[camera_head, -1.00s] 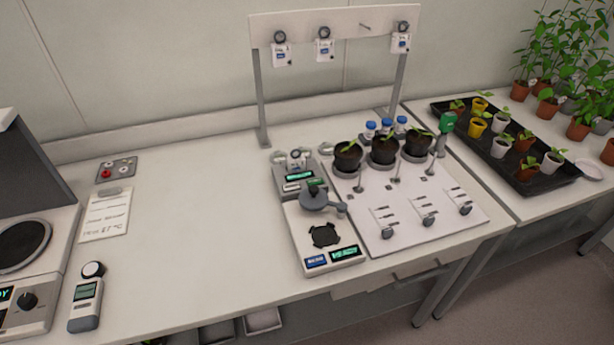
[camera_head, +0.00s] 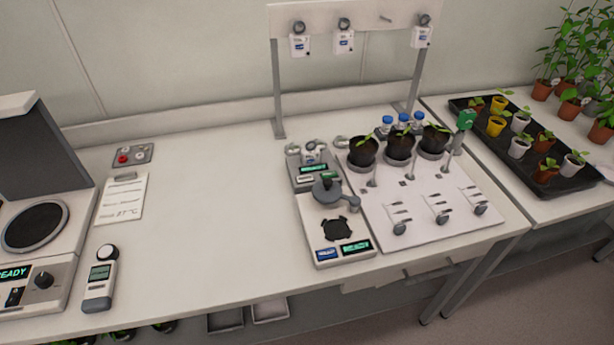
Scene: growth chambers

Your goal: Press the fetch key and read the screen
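Neither of my grippers is in view. A white bench device (camera_head: 312,225) stands mid-bench, with a blue key or label (camera_head: 328,254) and a lit green screen (camera_head: 355,247) at its front edge; their text is too small to read. Behind it is a grey unit (camera_head: 307,177) with another lit green screen (camera_head: 313,168). A small grey panel (camera_head: 132,155) with a red button (camera_head: 123,158) lies at the back left. At the left edge, a machine with a round dark plate (camera_head: 36,226) has a screen (camera_head: 14,273) reading "READY". No key is legibly marked fetch.
A handheld meter (camera_head: 98,279) and a written sheet (camera_head: 122,199) lie at left. Right of the device, a white board (camera_head: 430,205) holds potted seedlings and small instruments under a rack (camera_head: 350,33). A black plant tray (camera_head: 530,165) stands at right. The left-middle bench is clear.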

